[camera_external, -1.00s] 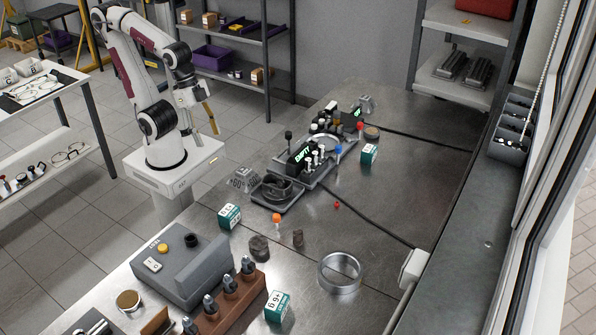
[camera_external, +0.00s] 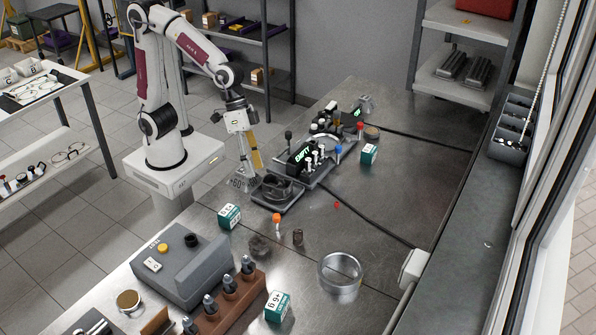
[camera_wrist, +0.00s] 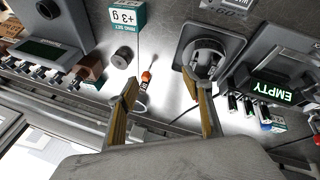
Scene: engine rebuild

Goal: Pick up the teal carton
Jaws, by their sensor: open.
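Three white-and-teal cartons stand apart on the metal bench in the external view: one near the bench's left edge (camera_external: 229,216), one at the front (camera_external: 277,306) and one toward the back right (camera_external: 369,154). The wrist view shows one carton marked "+3 g" (camera_wrist: 127,17) at the top, cut by the frame edge.
A dark fixture with a round recess (camera_external: 277,189) stands close to my gripper, with the "EMPTY" display unit (camera_external: 301,156) behind it. A grey control box (camera_external: 182,268) is at front left.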

